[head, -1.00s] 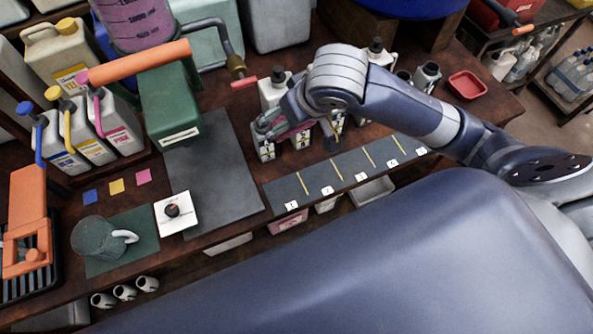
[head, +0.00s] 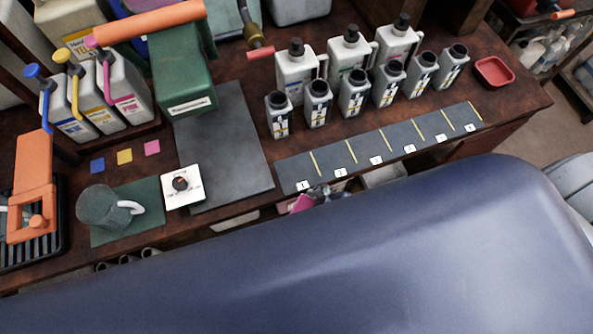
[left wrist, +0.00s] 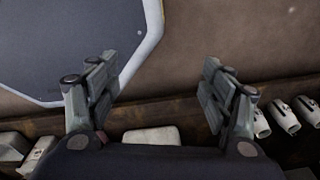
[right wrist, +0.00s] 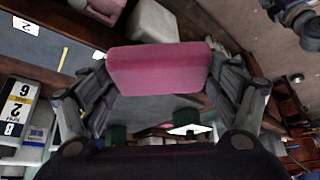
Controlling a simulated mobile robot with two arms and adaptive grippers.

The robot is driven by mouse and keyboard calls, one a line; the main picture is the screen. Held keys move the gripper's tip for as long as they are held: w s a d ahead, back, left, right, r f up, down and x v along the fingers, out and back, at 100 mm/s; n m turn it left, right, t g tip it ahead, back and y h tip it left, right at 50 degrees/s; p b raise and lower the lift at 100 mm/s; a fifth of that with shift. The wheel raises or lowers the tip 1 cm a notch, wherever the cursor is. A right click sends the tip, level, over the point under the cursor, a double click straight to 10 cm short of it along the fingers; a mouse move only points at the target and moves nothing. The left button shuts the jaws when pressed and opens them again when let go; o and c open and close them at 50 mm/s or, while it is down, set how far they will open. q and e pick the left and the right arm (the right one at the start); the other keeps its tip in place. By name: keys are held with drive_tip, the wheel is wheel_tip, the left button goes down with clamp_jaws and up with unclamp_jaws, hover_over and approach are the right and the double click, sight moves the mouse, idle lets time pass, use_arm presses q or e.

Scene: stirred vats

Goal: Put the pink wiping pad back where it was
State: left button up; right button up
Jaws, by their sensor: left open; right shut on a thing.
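The pink wiping pad (right wrist: 160,68) is between the fingers of my right gripper (right wrist: 165,90), which is shut on it. In the head view the pad (head: 303,203) shows as a small pink patch by the table's front edge, below the strip marked 1. My right gripper (head: 322,193) is mostly hidden there behind my own body. A pink bin (right wrist: 105,8) hangs under the table edge close by, and its top is partly out of view. My left gripper (left wrist: 158,92) is open and empty, low beside a wooden shelf, and is not seen in the head view.
A dark numbered strip (head: 376,150) runs along the front edge, with several small bottles (head: 353,95) behind it. A white bin (right wrist: 152,22) is beside the pink one. A red tray (head: 493,72) stands far right.

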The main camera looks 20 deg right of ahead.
drive_tip(key=shift+s+a+f, duration=0.15)
drive_tip(key=shift+s+f, duration=0.1)
drive_tip(key=shift+s, duration=0.2)
drive_tip(key=w+d, duration=0.1)
drive_tip(key=w, duration=0.4)
drive_tip(key=w+d+f+p, duration=0.1)
drive_tip(key=w, duration=0.3)
drive_tip(key=w+d+p, duration=0.1)
drive_tip(key=w, duration=0.4)
drive_tip(key=shift+w+f, duration=0.25)
drive_tip(key=shift+w, duration=0.6)
drive_tip(key=f, duration=0.1)
drive_tip(key=f+p, duration=0.1)
drive_tip(key=shift+s+f, duration=0.2)
drive_tip(key=shift+f, duration=0.6)
drive_tip(key=o, duration=0.9)
drive_tip(key=shift+f, duration=0.1)
drive_tip(key=shift+c, duration=0.2)
